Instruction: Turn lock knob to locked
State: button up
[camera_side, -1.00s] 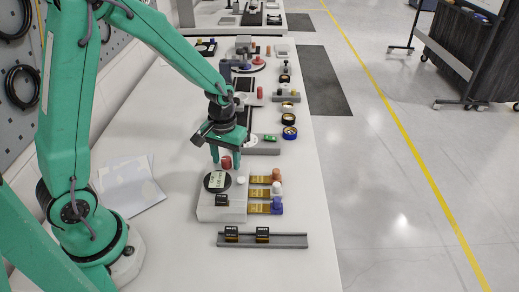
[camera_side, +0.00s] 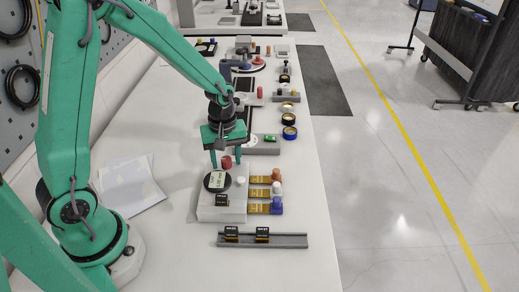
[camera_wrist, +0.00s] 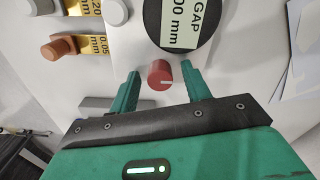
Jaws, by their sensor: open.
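A red knob (camera_side: 227,163) stands on the back part of the pale fixture block (camera_side: 208,214). In the wrist view the red knob (camera_wrist: 160,72) lies between my two fingers, with a short pale line on its face. My gripper (camera_side: 226,158) is pointed down over it, and it also shows in the wrist view (camera_wrist: 160,78). The fingers are open, one on each side of the knob, with a visible gap on both sides. Beside the knob is a black round disc with a "GAP" label (camera_wrist: 186,18), also seen in the side view (camera_side: 217,181).
Gauge tabs with orange (camera_side: 276,174), white (camera_side: 276,188) and blue (camera_side: 277,205) knobs stick out at the block's right. A small white knob (camera_side: 240,181) is on the block. A grey rail (camera_side: 285,241) lies in front. Paper sheets (camera_side: 128,186) lie to the left.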

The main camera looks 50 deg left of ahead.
aim_at(226, 159)
jog(key=shift+n, duration=1.1)
notch_tip(226, 159, up, 8)
jog(key=shift+r, duration=0.1)
jog(key=s+d+r+m+t, duration=0.1)
jog(key=s+r+m+t, duration=0.4)
jog(key=s+r+m, duration=0.7)
jog(key=shift+s+d+m+t, duration=0.3)
jog(key=shift+s+d+m, duration=0.05)
jog(key=shift+s+m, duration=0.85)
jog(key=shift+r, duration=0.1)
dwell(1.0)
